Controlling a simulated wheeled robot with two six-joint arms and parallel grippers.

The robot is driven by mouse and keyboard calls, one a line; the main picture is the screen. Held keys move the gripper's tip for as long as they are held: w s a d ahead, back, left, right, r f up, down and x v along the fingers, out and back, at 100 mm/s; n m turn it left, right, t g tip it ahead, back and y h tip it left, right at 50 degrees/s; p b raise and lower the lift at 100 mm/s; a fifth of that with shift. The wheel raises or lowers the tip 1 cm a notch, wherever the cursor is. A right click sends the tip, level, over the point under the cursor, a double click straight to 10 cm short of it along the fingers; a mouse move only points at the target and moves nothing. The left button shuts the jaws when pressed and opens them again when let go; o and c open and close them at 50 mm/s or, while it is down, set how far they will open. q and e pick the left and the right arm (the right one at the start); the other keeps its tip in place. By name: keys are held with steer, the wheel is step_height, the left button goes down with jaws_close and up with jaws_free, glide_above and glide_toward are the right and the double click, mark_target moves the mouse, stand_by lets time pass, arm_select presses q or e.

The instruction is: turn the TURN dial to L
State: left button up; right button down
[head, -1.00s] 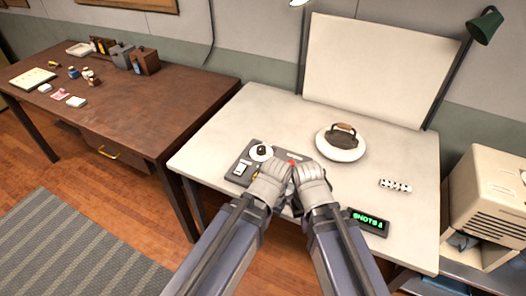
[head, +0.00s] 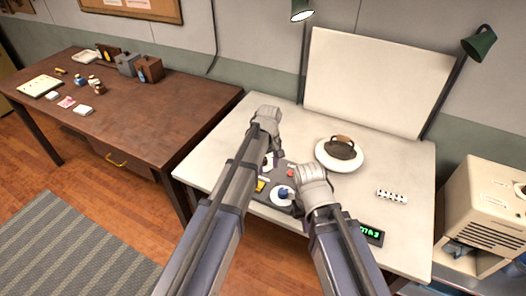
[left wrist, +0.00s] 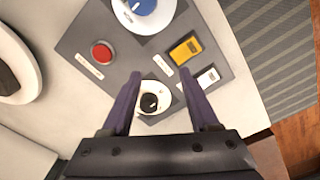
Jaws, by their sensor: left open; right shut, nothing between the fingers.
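The dark grey control panel (left wrist: 85,40) lies on the pale table. In the left wrist view, a black knob (left wrist: 149,102) with a white pointer mark sits on a white disc, and a blue dial (left wrist: 142,5) on a larger white disc is cut off at the top. I cannot read which dial is labelled TURN. My left gripper (left wrist: 158,74) is open above the panel, its fingers either side of the black knob in the picture; contact is unclear. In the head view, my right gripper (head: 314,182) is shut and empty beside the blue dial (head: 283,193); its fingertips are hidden.
The panel also has a red button (left wrist: 102,52), a yellow switch (left wrist: 185,50) and a white switch (left wrist: 206,79). A white round dish with a dark handled object (head: 341,149), a white dotted block (head: 391,196) and a green-lit display (head: 371,233) are on the table.

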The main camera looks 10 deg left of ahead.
arm_select(q)
steer(key=shift+o, duration=1)
steer(key=w+a+n, duration=0.1)
steer(key=w, duration=0.2)
steer(key=w+a+r+n+p, duration=0.1)
steer(key=w+n, duration=0.1)
steer(key=w+a+r+n, duration=0.1)
steer(key=w, duration=0.2)
steer(key=shift+w+a+r+n, duration=0.1)
steer(key=shift+w+n, duration=0.2)
steer(key=shift+s+f, duration=0.1)
steer(key=shift+f, duration=0.15)
steer(key=f+b, duration=0.3)
steer(key=b, duration=0.1)
steer(key=f+b, duration=0.3)
steer(key=f, duration=0.1)
steer(key=shift+w+f+b, duration=0.2)
steer(key=shift+f+b, duration=0.05)
steer(key=shift+b, duration=0.1)
arm_select(e)
step_height(320, 180, down, 6)
steer(key=shift+r, duration=0.15)
arm_select(q)
steer(key=shift+r, duration=0.1)
jaws_close()
